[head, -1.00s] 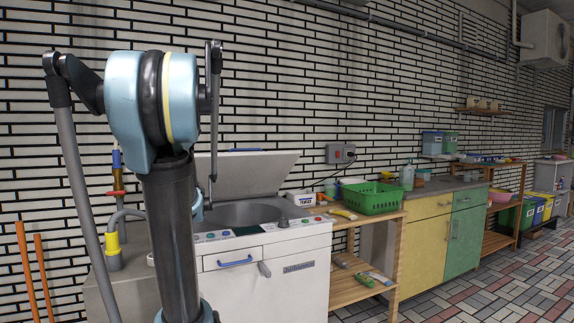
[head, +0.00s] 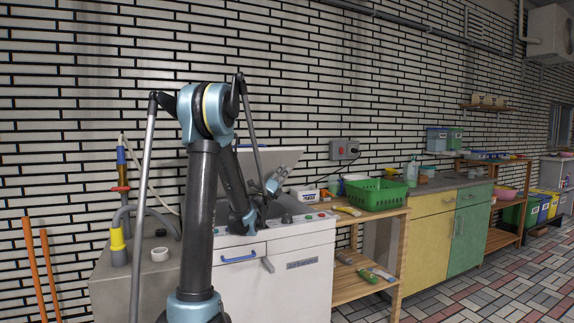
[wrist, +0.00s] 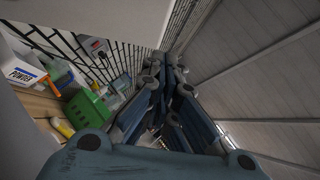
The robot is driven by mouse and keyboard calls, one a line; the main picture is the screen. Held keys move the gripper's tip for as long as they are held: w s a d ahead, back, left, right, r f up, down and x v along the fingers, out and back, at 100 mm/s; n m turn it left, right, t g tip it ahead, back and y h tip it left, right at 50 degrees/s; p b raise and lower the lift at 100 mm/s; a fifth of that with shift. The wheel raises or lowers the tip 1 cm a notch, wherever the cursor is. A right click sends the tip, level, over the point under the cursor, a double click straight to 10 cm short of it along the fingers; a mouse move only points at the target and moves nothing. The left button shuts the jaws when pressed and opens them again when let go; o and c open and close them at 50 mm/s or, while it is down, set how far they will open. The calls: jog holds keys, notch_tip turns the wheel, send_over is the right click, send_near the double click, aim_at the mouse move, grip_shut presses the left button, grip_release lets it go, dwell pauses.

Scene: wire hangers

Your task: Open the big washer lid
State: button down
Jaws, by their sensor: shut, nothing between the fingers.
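The big washer (head: 300,255) is white, with a blue handle and a control panel on its front. Its grey lid (head: 285,157) stands raised, tilted back toward the brick wall, above the open tub. My arm covers the lid's left part. My gripper (head: 277,180) is in front of the lid's right part and above the tub's right side; I cannot tell whether it touches the lid. In the wrist view my gripper's fingers (wrist: 172,75) come together with nothing between them.
A white powder box (head: 304,195) stands right of the tub, and it also shows in the wrist view (wrist: 22,72). A green basket (head: 378,194) sits on the wooden shelf beside the washer. Tiled floor is free at right.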

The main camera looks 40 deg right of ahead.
jog(key=x, duration=0.9)
jog(key=shift+w+d+r, duration=0.1)
jog(key=shift+d+r, duration=0.15)
jog(key=shift+d, duration=0.1)
